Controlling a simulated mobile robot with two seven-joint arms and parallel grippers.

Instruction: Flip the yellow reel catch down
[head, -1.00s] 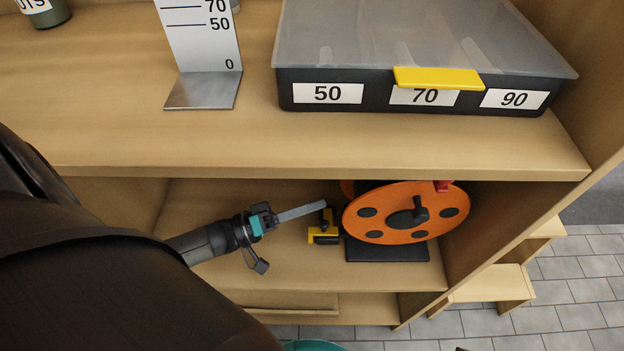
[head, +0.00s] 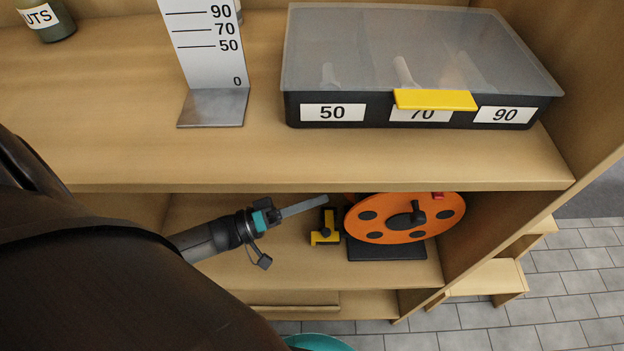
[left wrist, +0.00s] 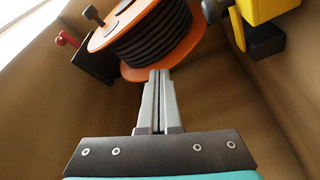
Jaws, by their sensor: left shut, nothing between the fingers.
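The orange cable reel (head: 388,229) stands on a black base on the lower shelf. Dark cable is wound on the reel in the left wrist view (left wrist: 147,42). The yellow catch (head: 330,217) is just left of the reel, with black parts on it. It also shows at the upper right of the left wrist view (left wrist: 268,9), partly cut off. My left gripper (head: 327,198) is shut and empty, its fingertips just above the catch in the head view. In the left wrist view its fingers (left wrist: 160,75) point at the reel. Contact cannot be told. My right gripper is not seen.
The upper shelf (head: 130,150) overhangs the reel's space. On it stand a clear-lidded box (head: 420,60) with a yellow latch, and a metal height gauge (head: 205,50). A red part (left wrist: 67,38) sits by the reel. The cabinet's side wall is close on the right.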

